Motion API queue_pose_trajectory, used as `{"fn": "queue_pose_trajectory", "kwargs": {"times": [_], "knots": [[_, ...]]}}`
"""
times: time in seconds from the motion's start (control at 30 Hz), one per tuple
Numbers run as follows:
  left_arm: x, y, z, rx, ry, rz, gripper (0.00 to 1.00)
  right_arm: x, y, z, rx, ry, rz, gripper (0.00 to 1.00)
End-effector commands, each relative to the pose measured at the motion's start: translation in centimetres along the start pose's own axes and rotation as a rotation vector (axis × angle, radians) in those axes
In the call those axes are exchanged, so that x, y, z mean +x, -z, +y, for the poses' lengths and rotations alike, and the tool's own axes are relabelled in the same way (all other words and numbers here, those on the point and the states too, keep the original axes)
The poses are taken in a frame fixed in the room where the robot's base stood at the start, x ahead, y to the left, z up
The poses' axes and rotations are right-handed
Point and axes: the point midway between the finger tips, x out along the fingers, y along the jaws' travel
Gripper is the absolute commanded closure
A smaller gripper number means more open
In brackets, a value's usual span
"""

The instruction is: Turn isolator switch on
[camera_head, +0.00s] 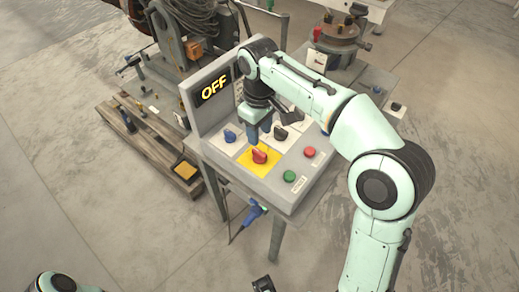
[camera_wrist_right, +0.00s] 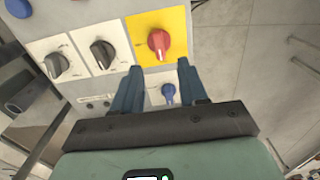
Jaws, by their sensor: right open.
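The red rotary knob (camera_head: 260,156) sits on a yellow plate (camera_head: 243,159) on the sloped grey control panel; I take it to be the isolator switch. It also shows in the right wrist view (camera_wrist_right: 159,42), beyond the fingertips. A display (camera_head: 212,88) on the panel's back reads OFF. My right gripper (camera_head: 258,132) is open, above the panel behind the red knob, with nothing between its fingers. Its blue fingers (camera_wrist_right: 158,72) show apart in the wrist view, either side of a blue knob (camera_wrist_right: 168,92). A dark part at the bottom edge may be my left gripper; its jaws are unclear.
Near the red knob are a blue knob (camera_head: 230,136), a black knob (camera_head: 281,133), a red button (camera_head: 309,152) and a green button (camera_head: 289,176). A blue plug (camera_head: 254,211) hangs below the panel's front. Machinery on a wooden pallet (camera_head: 150,150) stands left. The front floor is clear.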

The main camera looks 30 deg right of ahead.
Motion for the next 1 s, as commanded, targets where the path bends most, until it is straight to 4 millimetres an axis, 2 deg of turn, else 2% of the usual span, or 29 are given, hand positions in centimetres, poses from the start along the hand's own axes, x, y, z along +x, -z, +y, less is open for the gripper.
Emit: {"fn": "queue_pose_trajectory", "kwargs": {"times": [0.03, 0.2, 0.4, 0.6, 0.83, 0.87, 0.9, 0.97, 1.0], "knots": [[0.6, 0.0, -0.2, -0.001, 0.001, -0.002, 0.57, 1.5, -0.1, 0.0, 0.001, 0.001, -0.005, 0.57], [1.3, 0.1, -0.4, -0.001, 0.000, -0.001, 0.57, 5.0, -0.1, 0.0, 0.001, 0.002, -0.005, 0.57], [1.6, 0.3, -0.5, 0.000, -0.001, 0.007, 0.57, 7.7, 0.0, 0.0, 0.001, 0.001, -0.002, 0.57], [1.7, 0.4, -0.4, 0.001, -0.002, 0.010, 0.57, 8.6, 0.0, 0.0, 0.001, 0.000, 0.000, 0.57], [1.7, 0.4, -0.4, 0.001, -0.002, 0.010, 0.57, 8.6, 0.0, 0.0, 0.001, 0.000, 0.000, 0.57], [1.7, 0.4, -0.4, 0.001, -0.002, 0.010, 0.57, 8.6, 0.0, 0.0, 0.001, 0.000, 0.000, 0.64], [1.7, 0.4, -0.4, 0.001, -0.002, 0.011, 0.57, 8.6, 0.0, 0.0, 0.001, 0.000, 0.000, 0.77], [1.7, 0.4, -0.4, 0.001, -0.002, 0.011, 0.57, 8.6, 0.0, 0.0, 0.001, 0.000, 0.000, 0.96], [1.7, 0.4, -0.4, 0.001, -0.002, 0.011, 0.57, 8.6, 0.0, 0.0, 0.001, 0.000, 0.000, 1.00]]}}
